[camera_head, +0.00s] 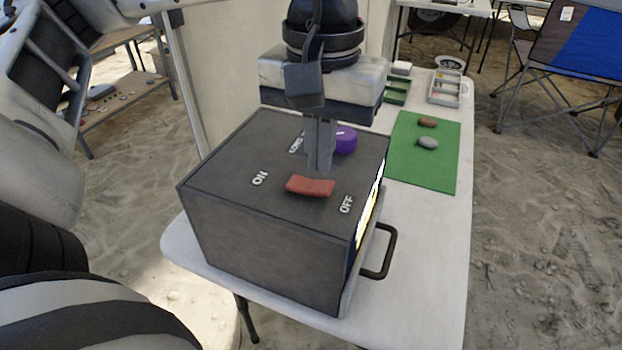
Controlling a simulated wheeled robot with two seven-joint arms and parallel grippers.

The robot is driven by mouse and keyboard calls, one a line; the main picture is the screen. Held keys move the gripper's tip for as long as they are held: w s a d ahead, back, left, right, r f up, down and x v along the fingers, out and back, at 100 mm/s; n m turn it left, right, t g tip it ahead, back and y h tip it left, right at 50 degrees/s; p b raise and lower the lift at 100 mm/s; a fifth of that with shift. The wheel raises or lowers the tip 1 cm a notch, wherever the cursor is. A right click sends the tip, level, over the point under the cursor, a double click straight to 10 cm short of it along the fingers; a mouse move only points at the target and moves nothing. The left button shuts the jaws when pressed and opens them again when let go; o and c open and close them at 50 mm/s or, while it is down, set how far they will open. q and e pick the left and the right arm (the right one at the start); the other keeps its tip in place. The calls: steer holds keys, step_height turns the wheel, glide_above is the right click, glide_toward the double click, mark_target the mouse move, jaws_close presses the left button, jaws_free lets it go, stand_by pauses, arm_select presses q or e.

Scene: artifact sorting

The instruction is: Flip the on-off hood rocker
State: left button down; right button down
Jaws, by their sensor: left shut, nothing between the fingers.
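The red rocker (310,187) sits on top of the dark grey hood box (230,165), between the white ON label (259,178) at its left and the OFF label (346,204) at its right. I cannot tell for sure which end of the rocker is pressed down. My left gripper (319,168) points down just behind the rocker, shut and empty. Its fingertips are close to the rocker's back edge; I cannot tell whether they touch. My right gripper is not in view.
A purple knob (346,140) stands behind my fingers, its label partly hidden. A dark handle (380,252) sticks out at the box's right side. The white table (425,245) also holds a green mat (440,172) with a brown stone (427,122) and a grey stone (428,142).

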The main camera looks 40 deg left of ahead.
mark_target(319, 186)
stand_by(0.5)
arm_select(q)
steer(key=shift+f+b, duration=1.4)
stand_by(0.5)
steer(key=shift+r+p, duration=2.35)
steer(key=shift+r, duration=1.25)
